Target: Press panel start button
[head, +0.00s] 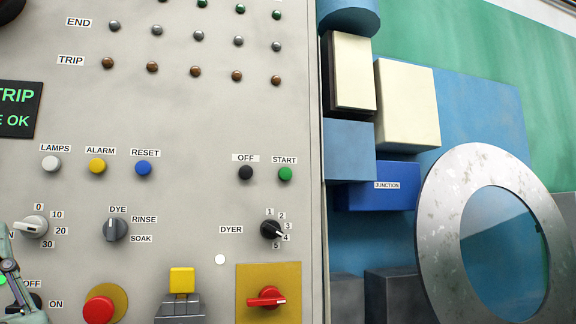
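The green start button (285,174) is on the grey control panel (200,120), under a START label, right of the black OFF button (246,173). It looks unobstructed. My gripper (16,275) shows only in part at the lower left edge of the head view, in front of the panel's lower left. It is well to the left of and below the start button and apart from it. Its fingers are mostly cut off by the frame, so whether it is open or shut does not show.
White, yellow and blue buttons (143,168) sit left of OFF. Below are rotary knobs (115,230), a red mushroom button (99,309), a yellow-topped part (181,281) and a red switch (267,297). Blue machinery with a round metal door (440,220) stands at right.

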